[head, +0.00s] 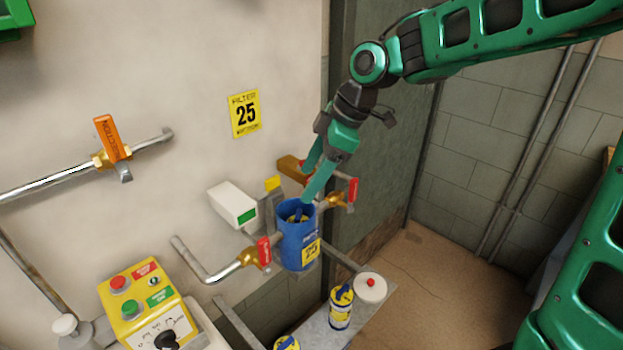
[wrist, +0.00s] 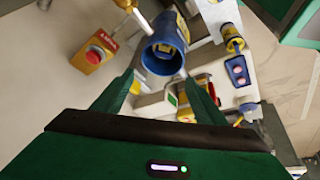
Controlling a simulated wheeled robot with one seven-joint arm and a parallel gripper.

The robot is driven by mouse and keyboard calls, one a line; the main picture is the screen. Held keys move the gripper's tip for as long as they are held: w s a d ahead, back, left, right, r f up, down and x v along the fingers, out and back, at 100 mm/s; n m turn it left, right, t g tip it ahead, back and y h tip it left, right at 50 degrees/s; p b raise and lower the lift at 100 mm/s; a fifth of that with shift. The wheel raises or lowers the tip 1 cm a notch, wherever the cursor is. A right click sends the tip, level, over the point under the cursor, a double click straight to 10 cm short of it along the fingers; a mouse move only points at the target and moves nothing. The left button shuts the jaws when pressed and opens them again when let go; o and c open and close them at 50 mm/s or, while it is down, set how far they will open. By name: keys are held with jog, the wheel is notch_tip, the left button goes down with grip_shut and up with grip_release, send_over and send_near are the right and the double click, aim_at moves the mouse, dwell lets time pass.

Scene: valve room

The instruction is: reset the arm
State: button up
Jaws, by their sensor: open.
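My gripper (head: 306,182) is open above the blue filter housing, its green fingers pointing down and left. In the wrist view the two fingers of my gripper (wrist: 159,76) stand apart with nothing held between them. The blue filter housing (head: 297,250) has an open top and a yellow label with 25; it also shows in the wrist view (wrist: 160,62). A cartridge with blue and yellow parts (head: 298,217) sits inside it. My arm reaches in from the upper right.
Red-handled valves (head: 264,251) flank the housing on its pipe. An orange-handled valve (head: 112,138) is on the left wall pipe. A yellow control box (head: 147,304) is lower left. A shelf (head: 372,322) carries a blue-and-yellow can (head: 341,307) and a white round item (head: 371,290).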

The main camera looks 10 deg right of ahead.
jog(key=s+d+f+m+h, duration=0.15)
jog(key=s+d+m, duration=0.35)
jog(key=d, duration=0.5)
jog(key=s+d+f+m+h, duration=0.1)
jog(key=s+d+m+h, duration=0.15)
jog(key=d+m, duration=0.6)
jog(key=s+d+f+m, duration=0.1)
jog(key=s+d+m, duration=0.4)
jog(key=s+d, duration=0.2)
jog(key=s+d+f+m+g, duration=0.1)
jog(key=s+d+f+m, duration=0.1)
jog(key=s+d+m, duration=0.2)
jog(key=s+d, duration=0.3)
jog(key=s, duration=0.5)
jog(key=shift+m+g+h, duration=0.3)
jog(key=shift+m, duration=0.05)
jog(key=shift+s+f, duration=0.1)
jog(key=shift+w+f, duration=0.25)
jog(key=shift+w, duration=0.4)
